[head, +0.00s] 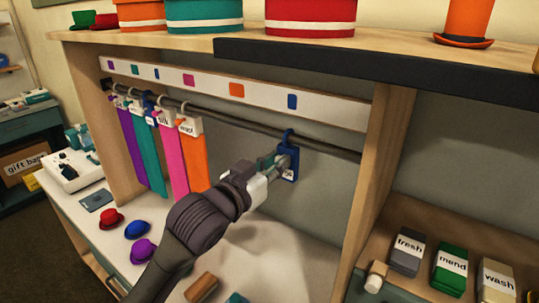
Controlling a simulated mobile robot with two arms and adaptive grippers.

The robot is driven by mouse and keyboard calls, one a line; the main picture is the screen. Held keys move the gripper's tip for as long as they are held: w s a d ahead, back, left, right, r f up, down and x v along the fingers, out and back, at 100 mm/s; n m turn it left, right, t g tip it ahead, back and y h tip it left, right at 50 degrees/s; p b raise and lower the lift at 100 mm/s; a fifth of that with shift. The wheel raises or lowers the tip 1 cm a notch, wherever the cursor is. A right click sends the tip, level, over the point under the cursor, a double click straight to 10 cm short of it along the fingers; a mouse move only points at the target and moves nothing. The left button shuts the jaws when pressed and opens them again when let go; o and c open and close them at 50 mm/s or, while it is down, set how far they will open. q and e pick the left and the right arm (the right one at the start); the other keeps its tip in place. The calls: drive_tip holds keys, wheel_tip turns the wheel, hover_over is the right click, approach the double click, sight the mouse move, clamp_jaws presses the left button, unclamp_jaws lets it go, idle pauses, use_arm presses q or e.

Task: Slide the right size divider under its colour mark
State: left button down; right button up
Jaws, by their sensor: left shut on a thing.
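My left gripper (279,164) is shut on a blue size divider (289,148), whose hook is at the dark rail (228,120). The divider is near the right end of the rail, roughly below the blue colour mark (292,101) on the white strip. An orange mark (237,90) and a magenta mark (189,79) lie to the left, with smaller marks beyond. The fingers cover part of the divider, so its size label is not readable. My right gripper is not in view.
Purple, teal, pink (171,155) and orange (192,160) cloths hang bunched at the rail's left. Small hats (136,229) lie on the counter below. A wooden upright (375,180) bounds the rail at right. The rail between orange cloth and divider is clear.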

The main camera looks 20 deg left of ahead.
use_arm(q)
drive_tip(key=shift+s+d, duration=0.2)
drive_tip(key=shift+d, duration=0.25)
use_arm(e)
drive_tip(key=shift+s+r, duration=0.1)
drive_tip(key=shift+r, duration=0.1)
use_arm(q)
drive_tip(key=c, duration=1.2)
unclamp_jaws()
drive_tip(key=shift+o, duration=0.6)
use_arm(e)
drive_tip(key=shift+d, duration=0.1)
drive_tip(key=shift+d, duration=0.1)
use_arm(q)
drive_tip(key=v, duration=0.7)
drive_tip(key=shift+s, duration=0.2)
drive_tip(key=shift+a, duration=0.15)
